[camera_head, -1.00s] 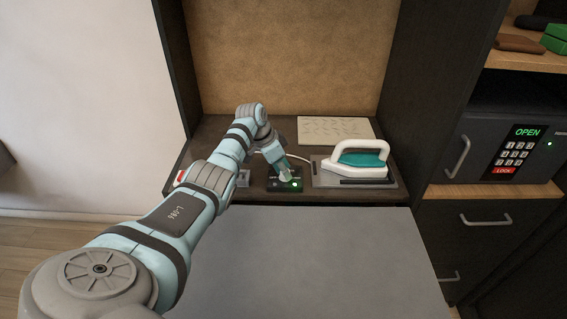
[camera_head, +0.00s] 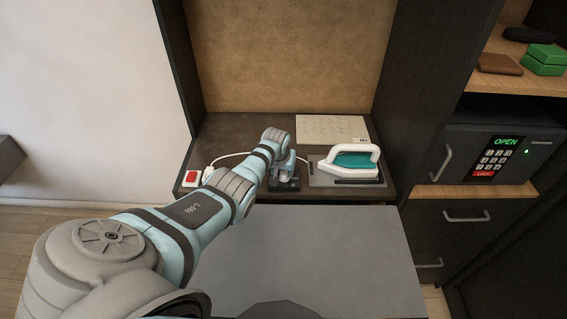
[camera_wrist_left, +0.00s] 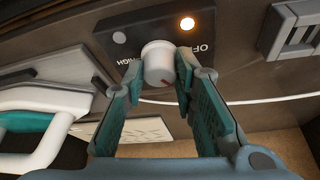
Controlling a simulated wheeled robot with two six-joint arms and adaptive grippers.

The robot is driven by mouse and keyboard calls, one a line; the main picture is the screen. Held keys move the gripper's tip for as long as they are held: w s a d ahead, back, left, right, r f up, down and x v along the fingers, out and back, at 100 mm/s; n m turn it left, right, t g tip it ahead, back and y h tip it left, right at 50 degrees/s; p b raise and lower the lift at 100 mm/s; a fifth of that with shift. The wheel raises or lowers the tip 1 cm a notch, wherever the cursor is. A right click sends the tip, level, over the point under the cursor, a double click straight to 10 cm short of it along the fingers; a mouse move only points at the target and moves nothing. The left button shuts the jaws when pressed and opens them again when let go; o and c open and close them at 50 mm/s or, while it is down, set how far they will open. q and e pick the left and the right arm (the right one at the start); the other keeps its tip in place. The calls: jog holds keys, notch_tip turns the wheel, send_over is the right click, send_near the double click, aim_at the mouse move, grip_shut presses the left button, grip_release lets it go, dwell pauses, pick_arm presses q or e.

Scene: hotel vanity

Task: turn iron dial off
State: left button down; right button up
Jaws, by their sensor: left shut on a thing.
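The iron dial is a white round knob (camera_wrist_left: 158,62) with a red mark, on a dark control panel (camera_wrist_left: 120,38) labelled OFF and HIGH. In the left wrist view the knob sits between my left fingertips (camera_wrist_left: 161,72), which are shut on it. The red mark faces the lower right in that view, away from the HIGH label. An orange lamp (camera_wrist_left: 187,23) glows beside OFF. In the head view my left gripper (camera_head: 287,170) is over the panel (camera_head: 284,187) and largely hides the knob. My right gripper is not in view.
A white and teal iron (camera_head: 350,162) rests on a plate (camera_head: 318,181) right of the panel. A pale sheet (camera_head: 330,127) lies behind. A red switch (camera_head: 192,177) and white cord are left. A safe (camera_head: 500,152) reading OPEN stands right.

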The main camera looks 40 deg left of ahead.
pick_arm(q)
jog(key=n+y, duration=0.1)
jog(key=n, duration=0.1)
jog(key=shift+w+n+b, duration=0.1)
jog(key=shift+n+b, duration=0.2)
jog(key=shift+n, duration=0.1)
jog(key=shift+f+n+g+y+b, duration=0.1)
jog(key=shift+n+g+y+b, duration=0.25)
jog(key=shift+n+b, duration=0.4)
jog(key=n+g+b, duration=0.1)
jog(key=n+b, duration=0.2)
jog(key=b, duration=0.1)
jog(key=n+g+y+b, duration=0.1)
jog(key=n+b, duration=0.2)
jog(key=b, duration=0.1)
jog(key=shift+w+d+f+n, duration=0.1)
jog(key=shift+n, duration=0.15)
jog(key=shift+n+g+b, duration=0.35)
jog(key=shift+n+b, duration=0.15)
jog(key=shift+b, duration=0.3)
jog(key=shift+r, duration=0.25)
jog(key=c, duration=1.3)
grip_release()
jog(key=shift+c, duration=0.2)
